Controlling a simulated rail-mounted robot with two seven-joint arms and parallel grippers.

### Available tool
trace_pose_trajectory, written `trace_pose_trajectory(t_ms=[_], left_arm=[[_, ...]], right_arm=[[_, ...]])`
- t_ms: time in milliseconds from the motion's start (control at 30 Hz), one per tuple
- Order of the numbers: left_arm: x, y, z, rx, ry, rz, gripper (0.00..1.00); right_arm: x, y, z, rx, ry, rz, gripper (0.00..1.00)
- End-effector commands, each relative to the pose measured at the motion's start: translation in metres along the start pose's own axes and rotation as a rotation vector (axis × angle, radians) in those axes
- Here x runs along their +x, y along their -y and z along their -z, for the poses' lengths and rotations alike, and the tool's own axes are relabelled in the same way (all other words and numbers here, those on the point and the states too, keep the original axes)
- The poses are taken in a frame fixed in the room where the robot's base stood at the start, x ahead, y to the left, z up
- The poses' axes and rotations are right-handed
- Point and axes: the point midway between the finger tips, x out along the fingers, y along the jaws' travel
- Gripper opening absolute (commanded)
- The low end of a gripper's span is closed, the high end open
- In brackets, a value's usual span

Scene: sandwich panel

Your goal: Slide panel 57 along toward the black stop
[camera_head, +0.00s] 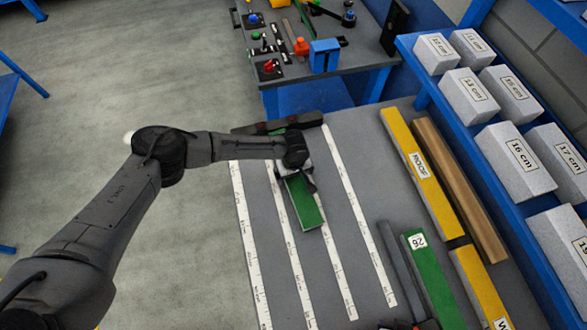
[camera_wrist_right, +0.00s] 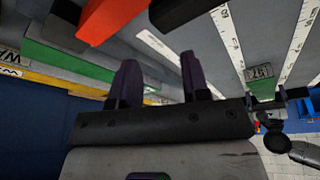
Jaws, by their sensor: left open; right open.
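A green panel (camera_head: 305,204) lies on the grey bench, between white measuring strips. It is partly hidden under my left gripper (camera_head: 296,183), which is open at its far part. The black stop (camera_head: 300,121) lies across the far end of the strips, just beyond the gripper. In the right wrist view the green panel (camera_wrist_right: 258,87) carries a label that seems to read 57. My right gripper (camera_wrist_right: 159,62) is open, with its two dark fingers apart and nothing visible between them. I cannot tell whether the left fingers touch the panel.
A green panel marked 26 (camera_head: 435,280) and a dark bar (camera_head: 402,268) lie at the right, beside yellow bars (camera_head: 419,170) and a brown bar (camera_head: 458,190). Grey blocks (camera_head: 515,158) stand on a blue shelf. A red bar (camera_wrist_right: 115,18) is near the right gripper.

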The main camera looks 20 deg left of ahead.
Motion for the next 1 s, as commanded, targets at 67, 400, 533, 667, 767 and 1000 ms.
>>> trace_pose_trajectory(t_ms=[67,400,533,667,767,1000], left_arm=[[0.0042,0.0001,0.0002,0.0,0.0,0.001,0.99],[0.0071,0.0001,0.0001,0.0,0.0,0.0,0.99],[0.007,0.0001,0.0001,0.0,0.0,0.0,0.94],[0.0069,0.0001,0.0001,0.0,0.0,0.0,0.82],[0.0069,0.0001,0.0001,0.0,0.0,0.0,0.72],[0.0068,0.0001,0.0001,0.0,0.0,0.0,0.49]], right_arm=[[0.0011,0.0004,-0.0003,0.001,0.0,0.001,0.43],[0.0013,0.0025,0.0002,0.008,-0.001,0.006,0.43],[0.0013,0.0028,0.0002,0.009,-0.001,0.007,0.43],[0.0013,0.0028,0.0002,0.009,-0.002,0.007,0.43],[0.0013,0.0027,0.0002,0.009,-0.001,0.007,0.43],[0.0014,0.0014,-0.0001,0.004,-0.001,0.003,0.43]])
